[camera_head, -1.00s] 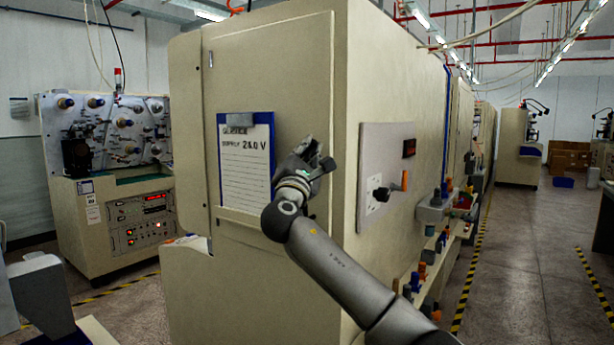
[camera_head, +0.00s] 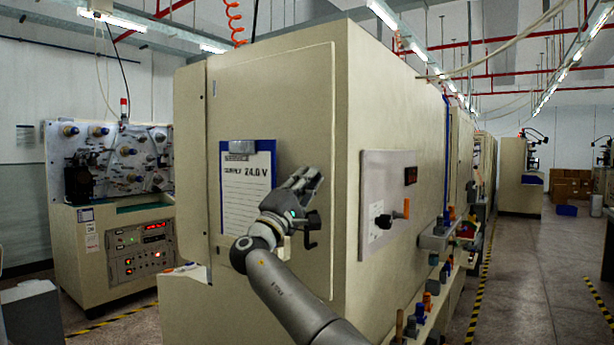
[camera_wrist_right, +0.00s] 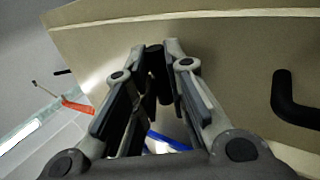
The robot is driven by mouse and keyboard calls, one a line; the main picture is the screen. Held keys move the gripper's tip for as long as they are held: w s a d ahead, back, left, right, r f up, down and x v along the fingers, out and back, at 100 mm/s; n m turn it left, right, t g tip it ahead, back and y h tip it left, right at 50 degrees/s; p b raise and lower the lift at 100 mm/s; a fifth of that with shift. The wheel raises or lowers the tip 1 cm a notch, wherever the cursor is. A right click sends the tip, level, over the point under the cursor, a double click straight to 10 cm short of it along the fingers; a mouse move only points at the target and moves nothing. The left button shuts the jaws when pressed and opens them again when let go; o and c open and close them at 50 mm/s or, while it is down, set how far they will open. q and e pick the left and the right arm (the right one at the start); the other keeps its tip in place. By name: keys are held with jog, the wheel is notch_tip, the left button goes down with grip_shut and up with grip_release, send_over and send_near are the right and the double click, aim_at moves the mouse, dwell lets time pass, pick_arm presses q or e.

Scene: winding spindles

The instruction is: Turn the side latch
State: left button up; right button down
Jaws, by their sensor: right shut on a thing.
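The beige cabinet (camera_head: 280,80) stands in the middle of the head view. My right gripper (camera_head: 305,180) is at the right part of its front face. In the right wrist view, the gripper's fingers (camera_wrist_right: 158,65) are shut around a dark upright latch handle (camera_wrist_right: 155,75) against the beige panel. The fingers hide part of this handle, and its turn angle is hard to tell. A second black bent handle (camera_wrist_right: 290,100) stands free to the right in the wrist view; it also shows just below the gripper in the head view (camera_head: 311,238). My left gripper is out of view.
A clipboard sheet (camera_head: 242,205) hangs left of the gripper. Coloured spindles (camera_head: 428,300) stand on a low ledge. The aisle floor (camera_head: 525,270) at right is clear.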

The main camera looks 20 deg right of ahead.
jog(key=shift+f+m, duration=0.1)
jog(key=shift+m, duration=0.2)
jog(key=c, duration=1.5)
grip_release()
jog(key=shift+d, duration=0.1)
jog(key=shift+o, duration=0.2)
jog(key=v, duration=1.2)
